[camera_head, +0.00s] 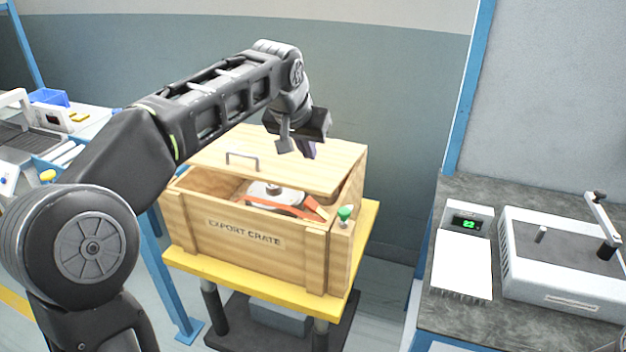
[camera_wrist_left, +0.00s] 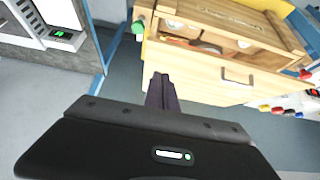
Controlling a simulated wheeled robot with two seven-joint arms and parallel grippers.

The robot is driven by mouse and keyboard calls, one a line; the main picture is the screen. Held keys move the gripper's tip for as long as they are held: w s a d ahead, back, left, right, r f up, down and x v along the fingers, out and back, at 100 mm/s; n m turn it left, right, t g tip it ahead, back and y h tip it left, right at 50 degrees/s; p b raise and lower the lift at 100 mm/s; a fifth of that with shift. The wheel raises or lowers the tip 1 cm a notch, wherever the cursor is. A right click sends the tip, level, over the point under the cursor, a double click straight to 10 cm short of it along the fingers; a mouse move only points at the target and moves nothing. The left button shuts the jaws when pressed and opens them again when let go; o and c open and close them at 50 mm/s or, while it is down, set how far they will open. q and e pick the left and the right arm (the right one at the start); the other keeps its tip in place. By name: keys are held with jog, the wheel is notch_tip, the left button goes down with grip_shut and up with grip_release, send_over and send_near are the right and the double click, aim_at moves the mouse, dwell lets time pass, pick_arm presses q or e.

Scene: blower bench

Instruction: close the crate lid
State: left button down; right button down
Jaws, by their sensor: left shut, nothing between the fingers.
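The wooden export crate (camera_head: 231,246) stands on a yellow-topped stand. Its lid (camera_head: 315,172), a wooden panel with a grey handle (camera_head: 242,160), is raised at a tilt over the back of the crate. The front opening shows a grey and orange item (camera_head: 276,197) inside. My left gripper (camera_head: 309,151) is shut and empty, above the lid's right part in the head view. In the left wrist view the shut fingers (camera_wrist_left: 161,90) show in front of the lid (camera_wrist_left: 200,73); I cannot tell whether they touch it. My right gripper is out of view.
A green knob (camera_head: 344,213) sits at the crate's right front corner. A dark bench (camera_head: 468,325) at right bears a scale (camera_head: 462,262) and a grey machine (camera_head: 560,265). Another bench with a blue bin (camera_head: 49,97) is at left. A wall stands behind the crate.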

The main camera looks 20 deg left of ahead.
pick_arm(q)
send_over(316, 188)
jog(key=s, duration=0.1)
notch_tip(316, 188, down, 6)
jog(key=shift+p, duration=0.35)
jog(key=shift+s+f, duration=0.25)
jog(key=shift+f, duration=0.7)
jog(key=shift+s+f, duration=0.25)
jog(key=shift+f, duration=0.7)
jog(key=shift+f, duration=0.1)
